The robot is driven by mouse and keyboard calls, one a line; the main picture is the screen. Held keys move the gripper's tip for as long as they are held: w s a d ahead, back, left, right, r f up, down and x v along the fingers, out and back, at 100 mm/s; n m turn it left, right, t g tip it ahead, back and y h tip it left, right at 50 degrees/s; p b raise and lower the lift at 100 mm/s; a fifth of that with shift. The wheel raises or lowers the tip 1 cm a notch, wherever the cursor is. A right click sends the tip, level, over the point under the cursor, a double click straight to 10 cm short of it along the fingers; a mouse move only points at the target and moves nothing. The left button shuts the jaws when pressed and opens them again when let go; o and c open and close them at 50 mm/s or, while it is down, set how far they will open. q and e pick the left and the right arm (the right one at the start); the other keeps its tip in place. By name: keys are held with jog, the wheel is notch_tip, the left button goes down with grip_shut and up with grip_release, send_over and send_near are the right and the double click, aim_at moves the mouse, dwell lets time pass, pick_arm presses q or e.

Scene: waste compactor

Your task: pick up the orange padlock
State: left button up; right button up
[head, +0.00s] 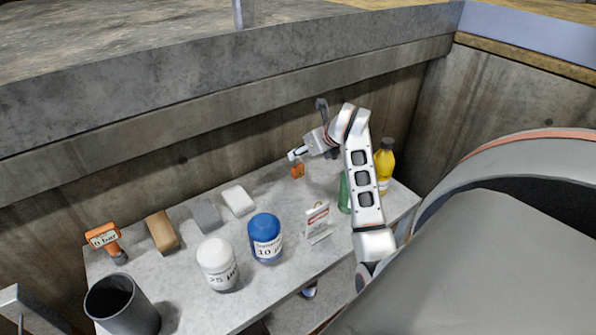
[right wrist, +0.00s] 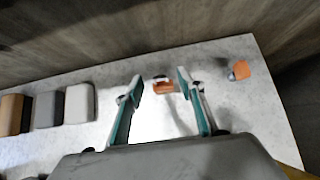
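The orange padlock (head: 298,171) is on the grey table near its back edge, just below my right gripper (head: 296,155) in the head view. In the right wrist view the padlock (right wrist: 164,87) shows between and slightly beyond the fingertips of my right gripper (right wrist: 160,84), with its dark shackle at the top left. Both fingers are apart, with visible space around the padlock; I see no contact.
A white block (head: 238,200), grey block (head: 206,215) and brown block (head: 162,231) lie left of the padlock. Another orange item (right wrist: 241,69) is right of it. A yellow bottle (head: 384,165), green object (head: 344,192), sign (head: 317,221) and two jars stand nearby. A concrete wall rises behind.

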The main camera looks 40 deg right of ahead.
aim_at(298, 171)
jog(key=x, duration=0.3)
jog(key=shift+w+a+f, duration=0.1)
jog(key=shift+w+f, duration=0.05)
grip_shut()
